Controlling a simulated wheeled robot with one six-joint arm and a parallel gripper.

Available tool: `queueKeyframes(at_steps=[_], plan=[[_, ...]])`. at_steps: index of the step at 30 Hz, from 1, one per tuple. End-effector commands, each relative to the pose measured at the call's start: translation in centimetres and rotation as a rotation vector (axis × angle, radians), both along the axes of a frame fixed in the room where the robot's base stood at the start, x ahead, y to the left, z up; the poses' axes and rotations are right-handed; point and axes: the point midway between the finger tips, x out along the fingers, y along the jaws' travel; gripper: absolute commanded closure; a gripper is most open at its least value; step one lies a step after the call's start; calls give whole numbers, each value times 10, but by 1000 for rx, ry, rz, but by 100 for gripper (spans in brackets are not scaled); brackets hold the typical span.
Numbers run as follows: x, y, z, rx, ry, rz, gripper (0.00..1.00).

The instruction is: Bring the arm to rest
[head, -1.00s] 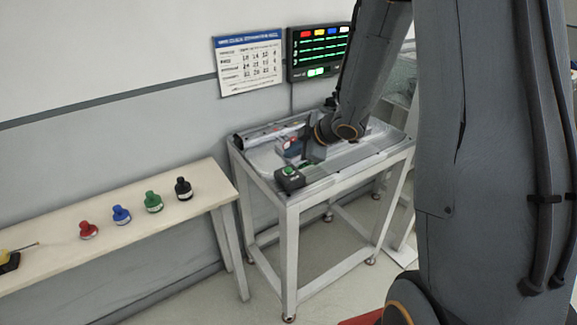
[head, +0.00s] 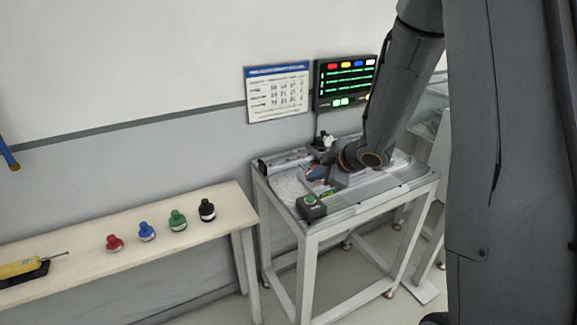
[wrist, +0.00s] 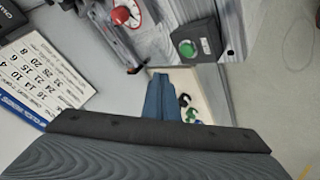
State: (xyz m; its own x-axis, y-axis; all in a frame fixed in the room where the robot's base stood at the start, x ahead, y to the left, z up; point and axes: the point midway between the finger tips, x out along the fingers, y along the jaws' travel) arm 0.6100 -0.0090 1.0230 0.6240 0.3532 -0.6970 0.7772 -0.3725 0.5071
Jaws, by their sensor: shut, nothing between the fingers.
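My gripper (wrist: 160,80) shows in the wrist view as two blue-grey fingers pressed together, with nothing between them. They point toward the edge of the track table, beside a dark box with a green button (wrist: 187,49). In the head view my arm reaches down over the metal-framed track table (head: 318,232). My wrist joint is above its top, and the fingertips cannot be made out clearly there. The green-button box also shows in the head view (head: 311,207), at the table's near corner.
A pale bench (head: 190,240) on the left carries red (head: 114,243), blue (head: 147,232), green (head: 177,221) and black (head: 207,211) knobbed pieces and a yellow tool (head: 22,267). A lit panel (head: 345,82) and a calendar (head: 277,92) hang on the wall behind.

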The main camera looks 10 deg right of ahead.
Motion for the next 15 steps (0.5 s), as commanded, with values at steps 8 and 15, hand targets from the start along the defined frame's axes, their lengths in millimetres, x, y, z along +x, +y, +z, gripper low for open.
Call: queueKeyframes(at_steps=[8,15], plan=[[-20,-22,0,-12,102,-305,100],[-121,-34,-15,61,392,-837,100]])
